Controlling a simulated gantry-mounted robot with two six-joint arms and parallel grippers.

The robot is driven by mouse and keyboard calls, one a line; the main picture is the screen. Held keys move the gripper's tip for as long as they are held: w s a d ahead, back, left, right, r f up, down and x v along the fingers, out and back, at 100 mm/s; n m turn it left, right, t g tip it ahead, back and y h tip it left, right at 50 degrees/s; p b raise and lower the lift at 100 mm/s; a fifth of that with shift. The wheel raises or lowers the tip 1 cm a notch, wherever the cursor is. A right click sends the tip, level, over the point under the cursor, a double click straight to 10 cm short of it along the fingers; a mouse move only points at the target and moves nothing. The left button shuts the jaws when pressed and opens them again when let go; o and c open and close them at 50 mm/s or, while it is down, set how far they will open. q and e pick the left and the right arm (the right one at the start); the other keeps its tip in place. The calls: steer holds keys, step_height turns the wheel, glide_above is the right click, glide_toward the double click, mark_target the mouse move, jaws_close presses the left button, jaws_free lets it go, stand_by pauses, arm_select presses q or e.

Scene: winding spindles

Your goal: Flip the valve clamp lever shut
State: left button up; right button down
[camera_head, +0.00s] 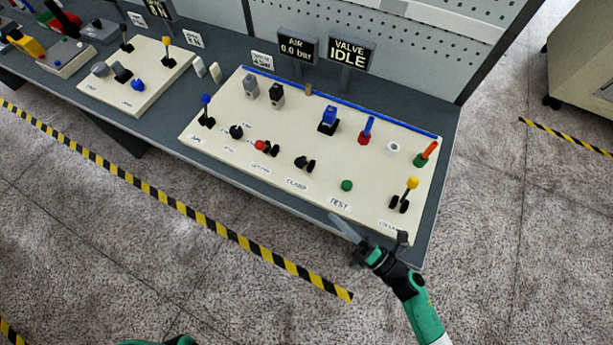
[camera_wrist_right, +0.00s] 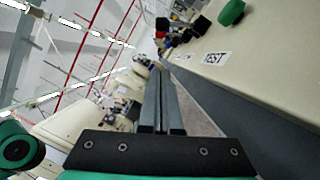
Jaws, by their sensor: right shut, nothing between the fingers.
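The clamp lever (camera_head: 304,163) is a small black lever above the CLAMP label (camera_head: 297,184), on the cream valve panel (camera_head: 262,207). Its exact angle is too small to tell. My right gripper (camera_head: 336,219) is at the panel's front edge, below the TEST label (camera_head: 339,204) and to the right of the lever, apart from it. In the right wrist view its two grey fingers (camera_wrist_right: 160,85) are together and empty. A black part (camera_wrist_right: 200,25), which looks like the clamp lever, shows there beyond the green button. My left gripper is out of view.
A red-knobbed part (camera_head: 261,146) stands left of the lever, and a yellow-tipped lever (camera_head: 411,184) is at the right. The VALVE display (camera_head: 349,53) reads IDLE; the AIR display (camera_head: 297,47) reads 0.0 bar.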

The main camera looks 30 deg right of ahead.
steer(key=b, duration=0.1)
glide_toward(301, 162)
steer(key=a+f, duration=0.1)
steer(key=w+a, duration=0.1)
steer(key=a, duration=0.1)
steer(key=w+a+f, duration=0.1)
steer(key=shift+a+f, duration=0.35)
steer(key=shift+a, duration=0.05)
steer(key=w, duration=0.1)
steer(key=w+d+r, duration=0.1)
steer(key=w+p, duration=0.1)
steer(key=shift+d+r, duration=0.2)
steer(key=shift+r, duration=0.1)
steer(key=shift+w+d, duration=0.15)
steer(key=shift+w, duration=0.15)
steer(key=shift+r, duration=0.15)
